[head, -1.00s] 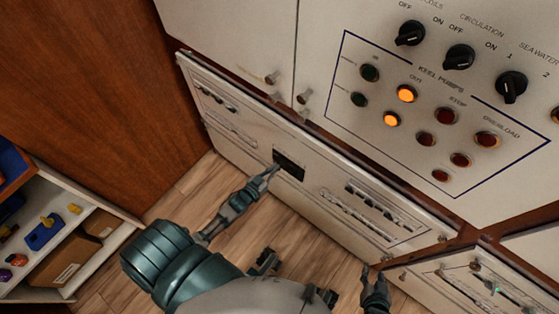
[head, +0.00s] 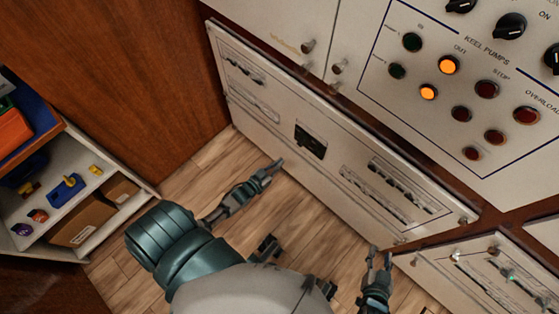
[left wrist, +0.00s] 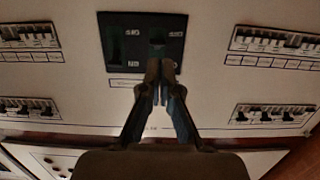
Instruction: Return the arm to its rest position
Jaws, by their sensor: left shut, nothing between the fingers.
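My left gripper (head: 275,167) is at the left in the head view, shut and empty. Its fingertips are apart from the lower panel (head: 255,110), to the lower left of a black switch block (head: 311,141). In the left wrist view the closed fingers (left wrist: 160,82) overlap the black block (left wrist: 120,40), hiding part of it. My right gripper (head: 379,258) is at the lower right in the head view, with its fingertips apart and nothing seen between them.
Breaker rows (head: 396,190) line the lower panel. Above is a cabinet with lit orange lamps (head: 449,65) and black knobs (head: 509,27). A shelf (head: 130,213) with small parts and a cardboard box (head: 83,218) stands left. The wooden floor (head: 197,172) between is clear.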

